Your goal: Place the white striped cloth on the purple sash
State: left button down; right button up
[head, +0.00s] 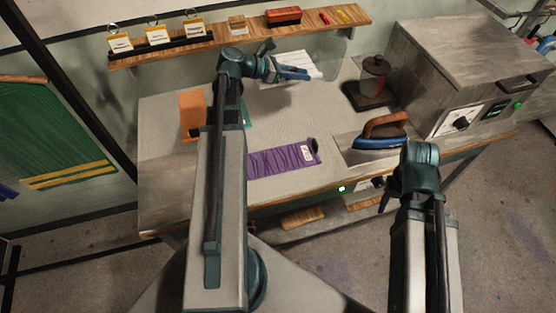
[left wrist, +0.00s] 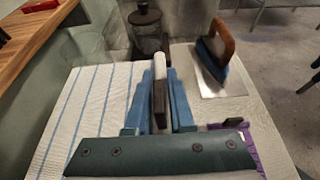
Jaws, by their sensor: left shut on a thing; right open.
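The white striped cloth (head: 298,60), white with thin blue lines, is at the back of the table in the head view. In the left wrist view, the cloth (left wrist: 90,108) spreads flat to the left of the fingers. My left gripper (head: 292,73) is shut on a narrow pale tab with a dark end (left wrist: 160,85), which seems to belong to the cloth. I cannot tell whether the cloth touches the table. The purple sash (head: 280,161) lies flat near the table's front, with a white label and dark end piece. My right gripper (head: 385,198) is open and empty before the table's front edge.
A blue iron with a brown handle (head: 381,137) stands right of the sash. A lidded glass jar (head: 375,75) and a steel oven (head: 470,75) are at the right. A wooden shelf (head: 220,42) runs above the back.

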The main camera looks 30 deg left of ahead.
aim_at(273, 161)
jog(key=k+l, duration=0.3)
jog(key=k, duration=0.15)
jog(key=k+l, duration=0.25)
jog(key=k, duration=0.2)
